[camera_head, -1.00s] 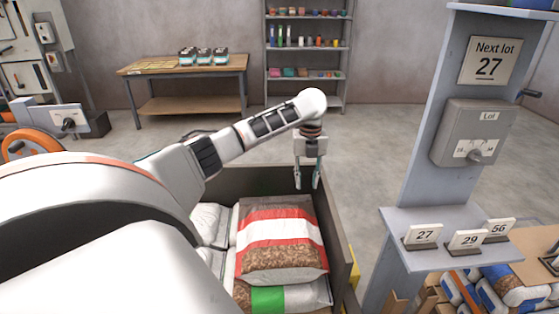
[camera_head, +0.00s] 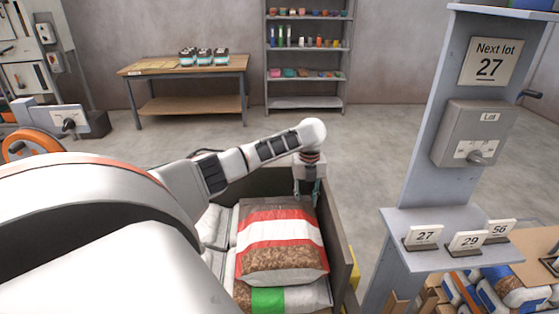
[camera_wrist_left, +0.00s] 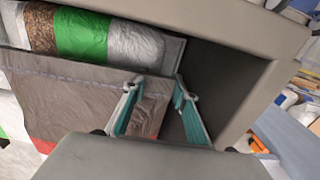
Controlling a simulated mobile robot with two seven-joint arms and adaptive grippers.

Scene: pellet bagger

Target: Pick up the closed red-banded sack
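The red-banded sack (camera_head: 282,262) lies on top of other sacks in a dark-walled bin, with a red and white band across its brown contents. Its far end looks closed by a seam, which shows in the left wrist view (camera_wrist_left: 75,90). My left gripper (camera_head: 307,200) points down at the sack's far right corner. In the left wrist view its two fingers (camera_wrist_left: 157,88) are apart, with the sack's corner edge between them. I cannot tell whether either finger touches it. My right gripper is not in view.
A green-banded sack (camera_head: 267,298) lies beneath, with white sacks (camera_head: 208,226) at its left. The bin's right wall (camera_head: 338,250) is close to my left gripper. A grey post with a lot-sign shelf (camera_head: 440,260) stands to the right. Open floor lies behind the bin.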

